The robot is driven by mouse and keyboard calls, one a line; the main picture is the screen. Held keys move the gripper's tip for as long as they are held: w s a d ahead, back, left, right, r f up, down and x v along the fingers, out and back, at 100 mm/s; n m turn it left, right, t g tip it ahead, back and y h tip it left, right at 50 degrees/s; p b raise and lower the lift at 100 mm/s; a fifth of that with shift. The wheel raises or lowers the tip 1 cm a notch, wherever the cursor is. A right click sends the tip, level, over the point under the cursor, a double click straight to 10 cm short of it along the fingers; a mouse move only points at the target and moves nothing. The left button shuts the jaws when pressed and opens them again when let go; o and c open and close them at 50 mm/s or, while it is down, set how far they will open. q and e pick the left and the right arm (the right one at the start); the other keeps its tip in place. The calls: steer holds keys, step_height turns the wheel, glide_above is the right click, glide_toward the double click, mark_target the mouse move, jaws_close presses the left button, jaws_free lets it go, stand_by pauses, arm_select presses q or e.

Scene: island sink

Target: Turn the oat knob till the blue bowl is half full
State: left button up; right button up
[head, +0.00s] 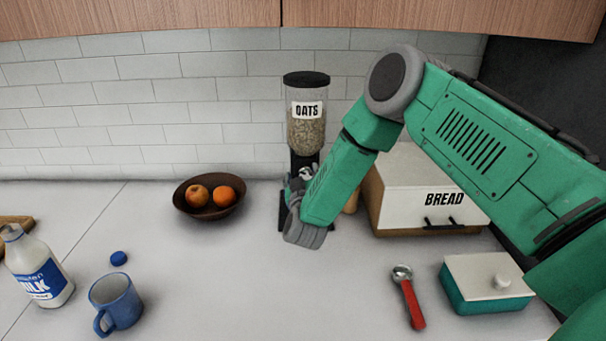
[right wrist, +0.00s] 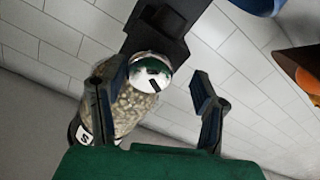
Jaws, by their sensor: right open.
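The oat dispenser (head: 306,130) stands against the tiled wall, with a clear hopper of oats, a black lid and an OATS label. My right gripper (head: 297,186) is in front of its lower part and hides much of it. In the right wrist view the round, shiny oat knob (right wrist: 150,73) shows between the two spread fingers of my right gripper (right wrist: 157,78); I cannot tell whether they touch it. A blue rounded edge, likely the blue bowl (right wrist: 258,5), is cut off at the top right; its contents are hidden. My left gripper is not in view.
A brown fruit bowl (head: 210,212) is left of the dispenser, the bread box (head: 400,212) right. A milk bottle (head: 38,268), blue cap (head: 119,258) and blue mug (head: 118,304) stand front left; a red-handled scoop (head: 411,302) and butter dish (head: 480,296) front right. The middle counter is clear.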

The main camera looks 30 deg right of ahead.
steer(key=shift+d, duration=0.4)
steer(key=c, duration=0.8)
steer(key=shift+s+d+f, duration=0.1)
steer(key=shift+s+d, duration=0.05)
steer(key=shift+d, duration=0.2)
steer(key=c, duration=0.4)
steer(key=shift+d+f, duration=0.1)
steer(key=shift+d, duration=0.15)
steer(key=shift+a, duration=0.4)
steer(key=shift+d+f+m+b, duration=0.1)
steer(key=shift+d+m+b, duration=0.1)
steer(key=shift+m+b, duration=0.35)
steer(key=m+b, duration=0.1)
steer(key=m, duration=0.2)
steer(key=shift+a+b, duration=0.15)
steer(key=shift+b, duration=0.15)
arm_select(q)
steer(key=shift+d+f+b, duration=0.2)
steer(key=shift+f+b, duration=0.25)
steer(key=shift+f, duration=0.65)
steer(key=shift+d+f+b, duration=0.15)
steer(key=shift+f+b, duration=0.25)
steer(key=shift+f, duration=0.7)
arm_select(e)
steer(key=shift+m, duration=1.35)
